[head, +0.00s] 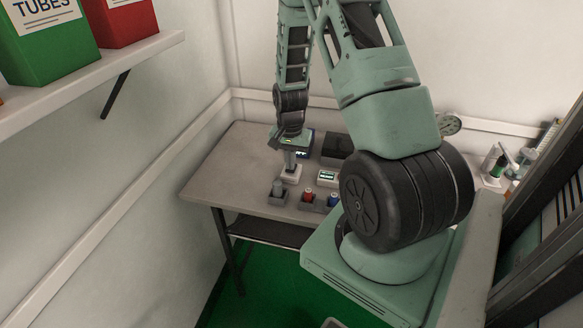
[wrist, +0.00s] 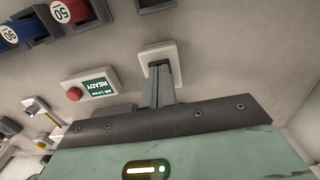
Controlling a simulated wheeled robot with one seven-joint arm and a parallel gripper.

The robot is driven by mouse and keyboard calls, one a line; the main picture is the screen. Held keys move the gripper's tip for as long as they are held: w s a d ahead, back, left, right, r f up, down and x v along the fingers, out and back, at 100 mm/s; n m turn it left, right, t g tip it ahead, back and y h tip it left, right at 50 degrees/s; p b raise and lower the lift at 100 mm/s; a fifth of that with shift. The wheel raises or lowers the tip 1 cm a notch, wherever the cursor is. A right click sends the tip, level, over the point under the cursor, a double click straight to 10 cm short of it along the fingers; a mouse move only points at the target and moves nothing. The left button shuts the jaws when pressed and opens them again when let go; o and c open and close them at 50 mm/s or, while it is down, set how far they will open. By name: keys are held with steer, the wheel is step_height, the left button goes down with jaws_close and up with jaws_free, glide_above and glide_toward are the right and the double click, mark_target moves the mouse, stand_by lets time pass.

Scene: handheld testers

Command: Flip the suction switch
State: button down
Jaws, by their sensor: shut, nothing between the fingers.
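A small white box with a square frame (wrist: 160,50) sits on the grey table; it is probably the suction switch, and it also shows in the head view (head: 291,176). My gripper (wrist: 161,68) is shut and empty, its fingers pointing down at this box. The fingertips overlap the box's middle in the wrist view and hide any lever there. I cannot tell whether they touch it. In the head view my gripper (head: 290,167) stands right above the box.
A white unit (wrist: 90,85) with a green READY screen and a red button is beside the box. Red (head: 308,193) and blue (head: 333,199) cylinders sit in dark holders along the table's front. A dark box (head: 337,147) stands behind. A wall closes the left side.

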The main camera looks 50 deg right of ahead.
steer(key=shift+f, duration=0.35)
steer(key=shift+r, duration=0.15)
steer(key=shift+r+p, duration=2.75)
steer(key=shift+r, duration=0.7)
